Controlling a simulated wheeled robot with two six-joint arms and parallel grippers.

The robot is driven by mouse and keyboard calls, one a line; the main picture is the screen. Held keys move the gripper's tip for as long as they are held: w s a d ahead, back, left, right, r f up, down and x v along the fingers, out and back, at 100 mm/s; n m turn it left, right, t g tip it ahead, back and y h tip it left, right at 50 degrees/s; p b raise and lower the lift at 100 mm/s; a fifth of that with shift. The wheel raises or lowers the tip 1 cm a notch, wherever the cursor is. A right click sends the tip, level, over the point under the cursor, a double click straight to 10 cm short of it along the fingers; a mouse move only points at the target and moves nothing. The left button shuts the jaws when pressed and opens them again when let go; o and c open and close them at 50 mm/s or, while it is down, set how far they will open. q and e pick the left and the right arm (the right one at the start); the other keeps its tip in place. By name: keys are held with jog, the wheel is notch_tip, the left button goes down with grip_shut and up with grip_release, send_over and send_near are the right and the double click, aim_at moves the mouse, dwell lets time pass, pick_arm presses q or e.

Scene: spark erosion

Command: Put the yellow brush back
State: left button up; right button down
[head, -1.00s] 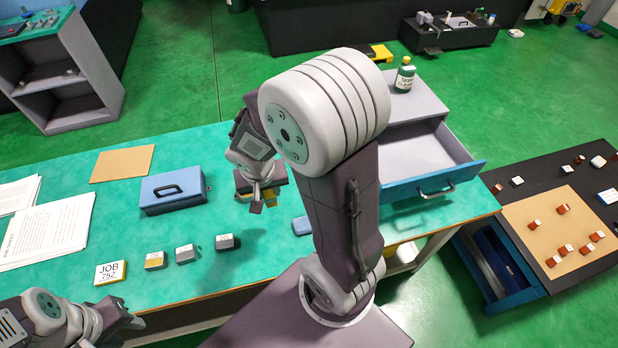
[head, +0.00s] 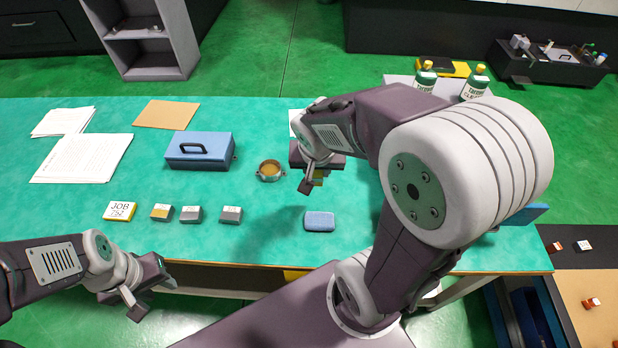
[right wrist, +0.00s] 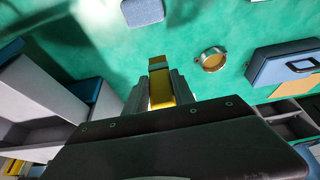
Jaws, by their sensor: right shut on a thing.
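My right gripper (head: 316,180) is shut on the yellow brush (right wrist: 160,85), held above the green worktable (head: 270,215). In the right wrist view the brush stands out between the two fingers. In the head view only a bit of yellow (head: 319,177) shows beneath the gripper. How high it is above the table is hard to tell. My left gripper (head: 150,293) is empty at the front left edge of the table, its fingers apart.
A round brass-rimmed dish (head: 269,171) lies left of the right gripper, near a blue box (head: 199,150). A blue pad (head: 319,221) lies in front. Several small blocks (head: 190,214) sit front left. Green bottles (head: 474,83) stand at back right. My right arm hides much of the right side.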

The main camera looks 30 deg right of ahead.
jog(key=shift+d+f, duration=0.1)
jog(key=w+d+f, duration=0.1)
jog(key=w+f, duration=0.2)
jog(key=w+d+f+b, duration=0.1)
jog(key=w+f, duration=0.3)
jog(key=w+d+f, duration=0.1)
jog(key=w+f, duration=0.2)
jog(key=w, duration=0.1)
jog(key=shift+d+f+b, duration=0.15)
jog(key=shift+f+b, duration=0.15)
jog(key=shift+b, duration=0.1)
jog(key=shift+w+f, duration=0.1)
jog(key=shift+f, duration=0.15)
jog(key=shift+f, duration=0.1)
jog(key=c, duration=1.1)
grip_release()
jog(key=shift+o, duration=0.2)
